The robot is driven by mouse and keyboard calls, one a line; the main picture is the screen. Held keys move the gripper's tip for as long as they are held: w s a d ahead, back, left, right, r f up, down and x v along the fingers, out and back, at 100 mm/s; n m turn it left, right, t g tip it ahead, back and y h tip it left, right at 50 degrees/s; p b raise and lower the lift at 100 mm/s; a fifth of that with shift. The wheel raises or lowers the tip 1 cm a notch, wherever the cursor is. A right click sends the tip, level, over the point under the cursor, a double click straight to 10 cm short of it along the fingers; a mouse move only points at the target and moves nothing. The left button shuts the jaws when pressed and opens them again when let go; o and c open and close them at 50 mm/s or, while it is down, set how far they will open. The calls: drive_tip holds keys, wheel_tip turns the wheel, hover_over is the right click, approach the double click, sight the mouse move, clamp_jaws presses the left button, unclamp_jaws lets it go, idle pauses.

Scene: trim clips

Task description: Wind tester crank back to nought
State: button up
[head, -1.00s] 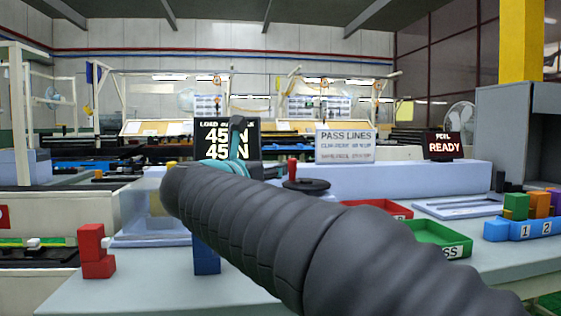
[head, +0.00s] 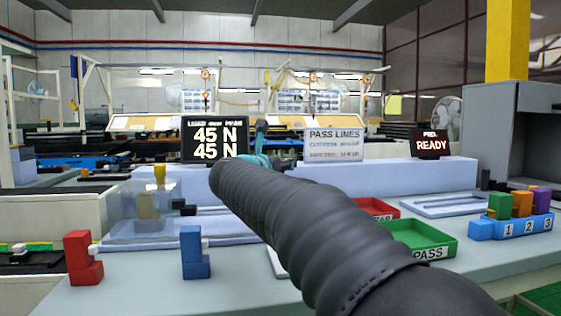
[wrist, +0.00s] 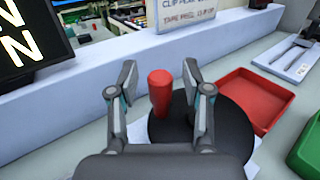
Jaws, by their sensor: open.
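The tester crank shows in the wrist view as a black round disc (wrist: 222,138) with an upright red handle (wrist: 160,90). My gripper (wrist: 160,88) is open, its two grey fingers on either side of the red handle, with visible gaps. In the head view my gripper (head: 262,145) is mostly hidden behind my dark sleeved arm, which also hides the crank. The load display (head: 215,139) reads 45 N on both lines. A clear box (head: 140,212) with a yellow piece stands left of my arm.
A red tray (wrist: 243,98) lies right of the crank, with a green PASS tray (head: 420,238) nearer. A PASS LINES sign (head: 333,145) and a READY display (head: 432,144) stand behind. Red (head: 83,258) and blue (head: 195,253) blocks stand at the front left.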

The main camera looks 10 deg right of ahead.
drive_tip(key=shift+w, duration=0.1)
clamp_jaws()
drive_tip(key=shift+y, duration=0.3)
